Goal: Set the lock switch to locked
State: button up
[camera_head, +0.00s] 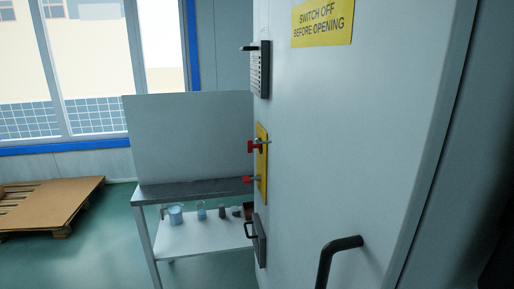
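A yellow plate (263,172) is fixed to the side of the pale cabinet, seen nearly edge-on. A red knob or lever (257,146) sticks out near its top, and a second red part (249,179) sticks out lower down. This looks like a switch, but I cannot tell for sure that it is the lock switch, nor which position it is in. A grey unit (262,72) with a dark lever sits above it. A dark unit (260,243) with a black handle sits below it. My gripper is not in view.
The pale cabinet (350,140) fills the right side, with a yellow warning sign (323,20) and a black bent handle (338,254). A bench (190,188) with cups on its lower shelf stands left. A pallet (52,202) lies on the far-left floor.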

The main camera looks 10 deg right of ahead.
aim_at(250, 146)
jog(key=i+j, duration=0.1)
jog(key=j, duration=0.3)
jog(key=i+j+z, duration=0.1)
jog(key=j, duration=0.25)
jog(key=i+j, duration=0.15)
jog(key=j, duration=0.25)
jog(key=i+j+z, duration=0.15)
jog(key=j, duration=0.2)
jog(key=k, duration=0.05)
